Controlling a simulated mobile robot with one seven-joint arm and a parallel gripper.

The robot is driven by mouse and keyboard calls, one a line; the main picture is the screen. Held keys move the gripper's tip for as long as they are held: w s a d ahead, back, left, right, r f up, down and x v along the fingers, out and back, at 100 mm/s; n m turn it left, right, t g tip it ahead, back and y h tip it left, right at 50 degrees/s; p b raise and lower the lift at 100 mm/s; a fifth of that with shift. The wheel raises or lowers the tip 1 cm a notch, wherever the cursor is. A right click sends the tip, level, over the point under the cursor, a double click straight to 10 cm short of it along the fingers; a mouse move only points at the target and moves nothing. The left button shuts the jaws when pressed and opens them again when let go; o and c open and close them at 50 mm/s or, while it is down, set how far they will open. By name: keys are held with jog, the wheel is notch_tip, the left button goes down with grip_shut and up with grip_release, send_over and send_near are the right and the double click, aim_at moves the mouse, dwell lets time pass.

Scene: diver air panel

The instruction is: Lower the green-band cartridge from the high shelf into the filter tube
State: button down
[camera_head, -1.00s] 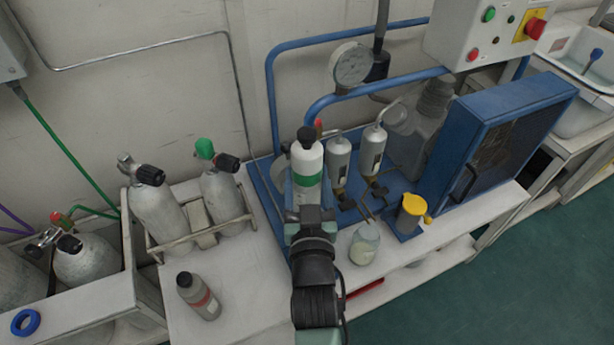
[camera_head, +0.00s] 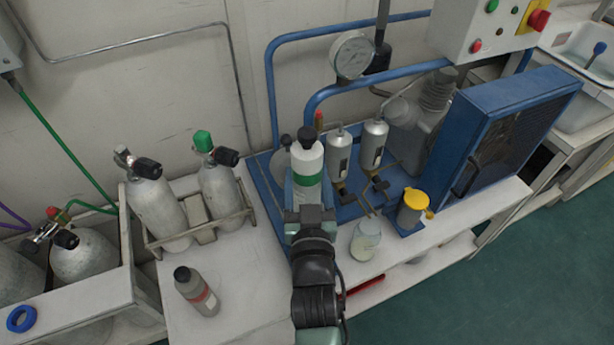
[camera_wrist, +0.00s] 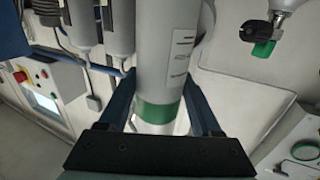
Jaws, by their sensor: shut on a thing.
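The green-band cartridge (camera_head: 308,160) is white with a black top and a green band low on its body. It stands upright in my gripper (camera_head: 306,190), which is shut on it. In the wrist view the cartridge (camera_wrist: 165,55) runs between the two blue fingers of my gripper (camera_wrist: 162,98), with its green band near them. A grey cylinder with a yellow top (camera_head: 412,208) stands on the bench to the right, apart from the cartridge. I cannot tell for certain which vessel is the filter tube. The cartridge's lower end is hidden by my gripper in the head view.
Two grey canisters (camera_head: 373,145) and a gauge (camera_head: 353,55) stand close behind the cartridge. A glass jar (camera_head: 365,241) is to the right. A grey bottle (camera_head: 196,291) and racked cylinders (camera_head: 157,205) are to the left. Blue pipes (camera_head: 268,95) rise behind.

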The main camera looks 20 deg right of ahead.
jog(key=shift+f+b, duration=3.15)
jog(key=shift+f, duration=0.4)
